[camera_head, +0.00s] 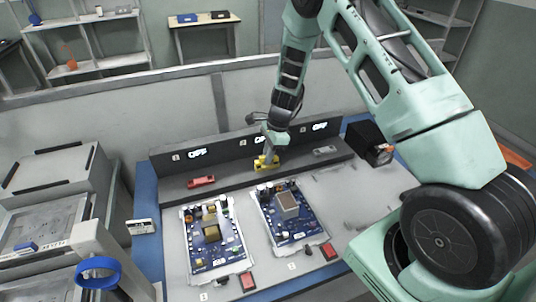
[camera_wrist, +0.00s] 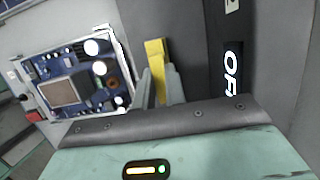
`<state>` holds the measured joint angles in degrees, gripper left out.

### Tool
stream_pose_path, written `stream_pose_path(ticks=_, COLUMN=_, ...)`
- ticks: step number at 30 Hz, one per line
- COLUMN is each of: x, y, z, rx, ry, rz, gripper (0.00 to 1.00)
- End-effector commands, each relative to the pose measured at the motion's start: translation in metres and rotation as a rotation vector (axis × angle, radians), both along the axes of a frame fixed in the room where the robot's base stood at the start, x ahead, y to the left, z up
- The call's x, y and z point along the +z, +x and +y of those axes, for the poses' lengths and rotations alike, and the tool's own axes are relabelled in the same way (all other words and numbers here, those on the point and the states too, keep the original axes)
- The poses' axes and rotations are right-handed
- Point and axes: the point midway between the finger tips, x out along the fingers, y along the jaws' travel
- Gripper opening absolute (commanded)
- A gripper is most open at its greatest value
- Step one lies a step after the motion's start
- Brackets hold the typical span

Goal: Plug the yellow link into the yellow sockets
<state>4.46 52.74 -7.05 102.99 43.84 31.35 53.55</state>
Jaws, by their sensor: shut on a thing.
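A yellow link (camera_head: 262,166) is at the dark shelf along the back of the bench. My gripper (camera_head: 270,152) is over it from above, shut on it. In the wrist view the yellow link (camera_wrist: 155,62) stands between the two fingers of my gripper (camera_wrist: 158,84). Whether the link touches the shelf is too small to tell. Two blue circuit boards lie on the bench, the left board (camera_head: 197,258) and the right board (camera_head: 291,232); the right one also shows in the wrist view (camera_wrist: 60,68). The yellow sockets cannot be made out clearly.
A red part (camera_head: 201,182) and a grey part (camera_head: 325,151) lie on the shelf (camera_head: 228,178) either side of my gripper. Red buttons (camera_head: 247,281) sit in front of the boards. A black box (camera_head: 368,143) stands at the right. The bench right of the boards is mostly clear.

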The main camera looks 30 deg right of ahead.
Motion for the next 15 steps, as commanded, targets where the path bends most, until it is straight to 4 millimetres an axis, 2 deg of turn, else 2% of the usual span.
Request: stream_pose_path(ticks=15, x=-0.0046, y=0.0000, z=-0.0001, rx=0.000, ry=0.000, rz=0.000, gripper=0.00)
